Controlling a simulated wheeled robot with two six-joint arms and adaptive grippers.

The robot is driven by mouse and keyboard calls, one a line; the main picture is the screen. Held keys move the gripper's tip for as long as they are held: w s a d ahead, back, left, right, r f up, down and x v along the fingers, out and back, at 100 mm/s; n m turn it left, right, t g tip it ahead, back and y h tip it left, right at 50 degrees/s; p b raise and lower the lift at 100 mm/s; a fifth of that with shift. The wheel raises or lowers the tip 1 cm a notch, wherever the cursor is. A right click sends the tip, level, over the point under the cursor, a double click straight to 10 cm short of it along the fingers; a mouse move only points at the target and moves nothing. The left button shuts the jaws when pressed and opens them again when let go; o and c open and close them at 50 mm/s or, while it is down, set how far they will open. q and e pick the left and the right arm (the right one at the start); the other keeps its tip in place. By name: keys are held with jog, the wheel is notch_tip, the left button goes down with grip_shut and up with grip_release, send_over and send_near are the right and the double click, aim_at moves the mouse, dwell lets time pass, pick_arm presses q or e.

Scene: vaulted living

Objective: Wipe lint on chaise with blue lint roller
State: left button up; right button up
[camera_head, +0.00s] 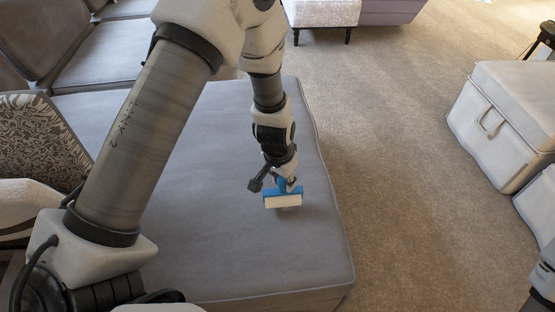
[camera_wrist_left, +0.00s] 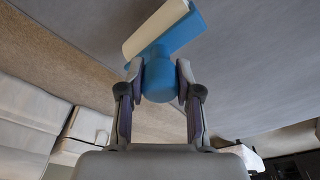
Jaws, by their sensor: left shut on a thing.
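The blue lint roller (camera_head: 283,197) has a white roll and a blue frame and handle. It is at the right part of the grey chaise (camera_head: 200,240), with its white roll low at the cushion top; I cannot tell whether it touches. My left gripper (camera_head: 284,180) is shut on its handle from above. In the left wrist view the gripper (camera_wrist_left: 158,85) has one finger on each side of the blue handle (camera_wrist_left: 158,80), and the white roll (camera_wrist_left: 157,27) points away. No lint can be made out on the cushion. My right gripper is not in view.
A patterned pillow (camera_head: 40,140) lies at the left, by the sofa cushions (camera_head: 110,50). Beige carpet (camera_head: 400,130) is open to the right of the chaise.

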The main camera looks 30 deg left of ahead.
pick_arm(q)
notch_tip(320, 180, up, 2)
jog(key=shift+w+d+r+p, duration=0.1)
jog(key=shift+d+r+p, duration=0.05)
jog(key=shift+p, duration=0.6)
notch_tip(320, 180, up, 4)
jog(key=p, duration=0.4)
jog(key=shift+r+p, duration=0.25)
jog(key=shift+p, duration=0.05)
